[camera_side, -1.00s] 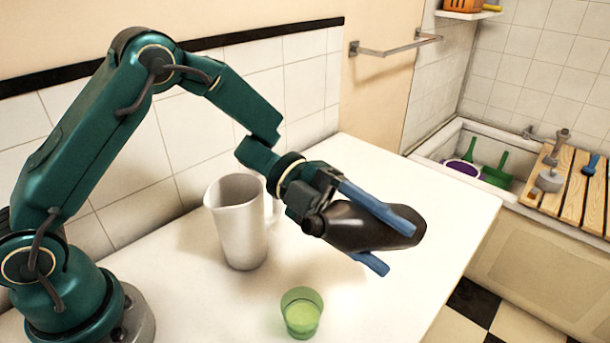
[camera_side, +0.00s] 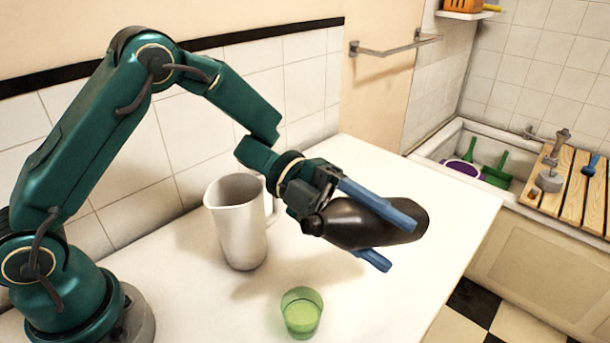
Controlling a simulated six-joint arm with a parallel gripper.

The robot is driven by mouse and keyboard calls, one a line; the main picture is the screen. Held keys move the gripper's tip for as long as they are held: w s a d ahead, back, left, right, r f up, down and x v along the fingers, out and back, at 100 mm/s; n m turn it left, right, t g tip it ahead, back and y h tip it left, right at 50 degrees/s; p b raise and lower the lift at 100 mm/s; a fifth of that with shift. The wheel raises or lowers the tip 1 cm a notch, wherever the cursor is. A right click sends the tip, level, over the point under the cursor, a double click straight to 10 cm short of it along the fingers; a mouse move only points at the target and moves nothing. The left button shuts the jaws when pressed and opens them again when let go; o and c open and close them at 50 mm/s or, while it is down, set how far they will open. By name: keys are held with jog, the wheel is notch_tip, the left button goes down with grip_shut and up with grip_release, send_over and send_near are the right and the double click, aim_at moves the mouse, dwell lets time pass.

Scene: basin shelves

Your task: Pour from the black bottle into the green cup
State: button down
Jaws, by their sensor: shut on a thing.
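The black bottle (camera_side: 352,224) is held in the air above the white counter, lying nearly level. Its neck points left and its base points right. My gripper (camera_side: 388,238) is shut on the bottle, with a blue finger along each side of it. The green cup (camera_side: 301,312) stands upright on the counter, below and to the left of the bottle's neck. It is see-through and looks to hold some light green content. The bottle's mouth is apart from the cup and above it. No stream shows between them.
A white pitcher (camera_side: 238,222) stands on the counter (camera_side: 440,195), close left of my gripper and behind the cup. The counter is clear to the right. A basin (camera_side: 450,150) with green and purple items and a wooden slatted board (camera_side: 578,190) lie beyond it.

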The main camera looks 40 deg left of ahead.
jog(key=shift+r+m, duration=0.3)
dwell(0.8)
jog(key=shift+w+m+h, duration=0.15)
jog(key=shift+m+h, duration=0.25)
jog(key=shift+m, duration=0.3)
dwell(1.8)
jog(key=shift+r+m, duration=0.35)
jog(key=shift+m, duration=0.15)
dwell(1.0)
jog(key=n, duration=0.1)
jog(key=f+n, duration=0.1)
jog(key=shift+n+y, duration=0.4)
jog(key=shift+s+a+f+n+g+y, duration=0.1)
jog(key=shift+s+f+n+g+y, duration=0.2)
jog(key=shift+f+n, duration=0.3)
jog(key=shift+s+f+n+g+y, duration=0.2)
jog(key=shift+s+f+n, duration=0.05)
jog(key=shift+f+n, duration=0.3)
notch_tip(320, 180, down, 4)
jog(key=n+g+y, duration=0.1)
jog(key=n+g, duration=0.1)
jog(key=n, duration=0.1)
jog(key=n+g+y, duration=0.1)
jog(key=n+g, duration=0.1)
jog(key=n, duration=0.2)
jog(key=shift+n+y, duration=0.25)
jog(key=shift+y, duration=0.05)
